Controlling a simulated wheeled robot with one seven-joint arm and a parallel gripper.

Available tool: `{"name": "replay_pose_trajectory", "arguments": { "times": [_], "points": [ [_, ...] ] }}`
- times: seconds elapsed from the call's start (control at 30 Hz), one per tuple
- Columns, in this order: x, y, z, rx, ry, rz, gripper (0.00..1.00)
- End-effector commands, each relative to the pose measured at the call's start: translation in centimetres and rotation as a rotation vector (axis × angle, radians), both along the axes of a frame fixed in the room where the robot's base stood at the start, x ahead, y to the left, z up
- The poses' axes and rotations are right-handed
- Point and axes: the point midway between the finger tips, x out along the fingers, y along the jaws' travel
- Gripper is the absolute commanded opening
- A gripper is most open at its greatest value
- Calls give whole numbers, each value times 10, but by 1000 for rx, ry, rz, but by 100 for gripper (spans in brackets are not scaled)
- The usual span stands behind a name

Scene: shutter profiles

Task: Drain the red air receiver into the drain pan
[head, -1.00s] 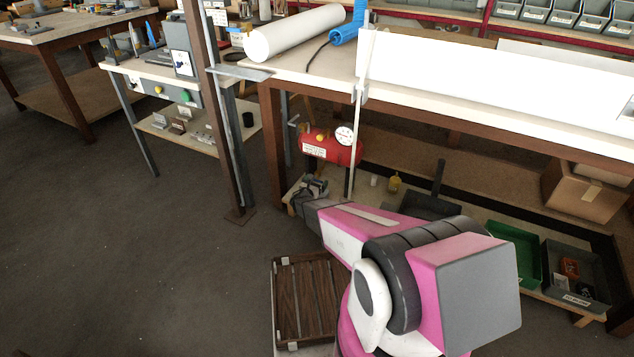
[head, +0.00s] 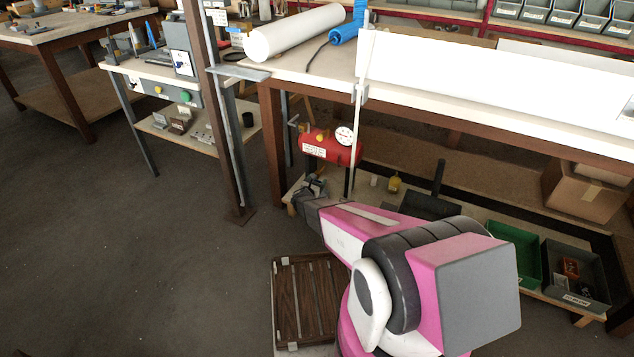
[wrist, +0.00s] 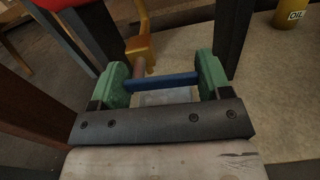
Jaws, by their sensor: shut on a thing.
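The red air receiver (head: 325,147), with a round white gauge, sits under the bench at its left end in the head view. A bit of its red underside (wrist: 62,4) shows at the top left of the wrist view. My gripper (wrist: 164,80) is just below the receiver, its two green pads shut on the ends of a blue lever (wrist: 165,81). A brass-coloured valve part (wrist: 141,45) stands just beyond the lever. A pale grey patch shows under the lever, mostly hidden; I cannot tell whether it is the drain pan.
A yellow oil bottle (head: 394,184) stands on the low shelf right of the receiver. A dark tray (head: 430,207), a green bin (head: 527,262) and a grey bin (head: 575,293) lie further right. Bench legs, including the brown one (head: 275,150), stand close to my gripper.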

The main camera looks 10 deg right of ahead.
Motion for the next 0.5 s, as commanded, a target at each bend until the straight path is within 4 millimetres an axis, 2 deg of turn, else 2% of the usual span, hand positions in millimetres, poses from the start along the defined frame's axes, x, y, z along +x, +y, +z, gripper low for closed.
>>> {"name": "replay_pose_trajectory", "arguments": {
  "times": [0.5],
  "points": [
    [0,2,-10,330,-238,0,48]
  ]
}}
